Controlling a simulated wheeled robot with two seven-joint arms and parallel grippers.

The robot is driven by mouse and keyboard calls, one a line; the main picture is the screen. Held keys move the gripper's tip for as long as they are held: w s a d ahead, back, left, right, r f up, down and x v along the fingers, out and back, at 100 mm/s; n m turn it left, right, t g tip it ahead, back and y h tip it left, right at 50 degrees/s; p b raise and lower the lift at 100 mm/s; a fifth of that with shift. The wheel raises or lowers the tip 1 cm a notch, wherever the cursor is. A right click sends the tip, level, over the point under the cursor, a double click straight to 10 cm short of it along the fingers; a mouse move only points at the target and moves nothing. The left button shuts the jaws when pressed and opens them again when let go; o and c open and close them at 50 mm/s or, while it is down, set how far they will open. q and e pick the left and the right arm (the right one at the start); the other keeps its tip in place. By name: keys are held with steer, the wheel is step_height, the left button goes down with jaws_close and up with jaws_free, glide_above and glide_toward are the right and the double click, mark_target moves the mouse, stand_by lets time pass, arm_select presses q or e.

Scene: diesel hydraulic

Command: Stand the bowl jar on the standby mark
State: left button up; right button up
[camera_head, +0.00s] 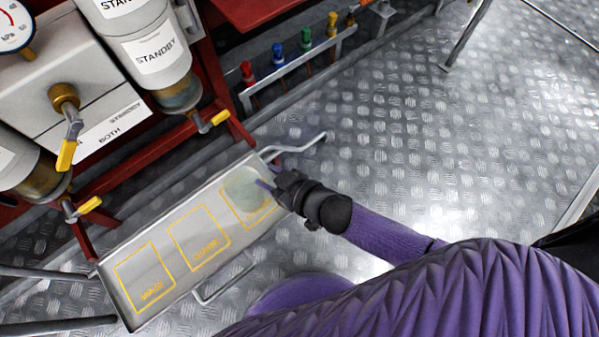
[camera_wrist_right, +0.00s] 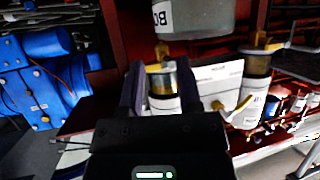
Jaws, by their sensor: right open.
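A pale, translucent greenish round jar (camera_head: 243,187), apparently the bowl jar, is over the rightmost yellow-outlined mark (camera_head: 266,216) of the metal tray (camera_head: 188,223) in the head view. My left gripper is not in view.
Two other outlined marks (camera_head: 199,239) on the tray are empty. Behind it stand a red frame (camera_head: 222,75), a white cylinder labelled STANDBY (camera_head: 152,48) and yellow-handled valves (camera_head: 212,121). Coloured taps (camera_head: 306,40) line a rail. The plate floor (camera_head: 420,130) at right is clear.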

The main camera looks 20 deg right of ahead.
steer(key=p+v, duration=0.4)
steer(key=v, duration=0.4)
steer(key=s+d+f+m+g+h, duration=0.1)
steer(key=s+d+f+g+h, duration=0.3)
steer(key=s+f, duration=0.45)
steer(key=s+d+f+m+g+h, duration=0.1)
steer(key=s+d+f+g+h, duration=0.15)
steer(key=s+d+f, duration=0.55)
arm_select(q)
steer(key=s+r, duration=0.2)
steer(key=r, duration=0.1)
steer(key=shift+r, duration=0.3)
arm_select(e)
steer(key=s+d+m+g+h, duration=0.1)
steer(key=s+g, duration=0.7)
steer(key=s, duration=1.8)
steer(key=shift+d+m, duration=0.15)
steer(key=shift+m, duration=0.15)
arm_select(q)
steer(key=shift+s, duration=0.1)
arm_select(e)
steer(key=shift+h, duration=0.25)
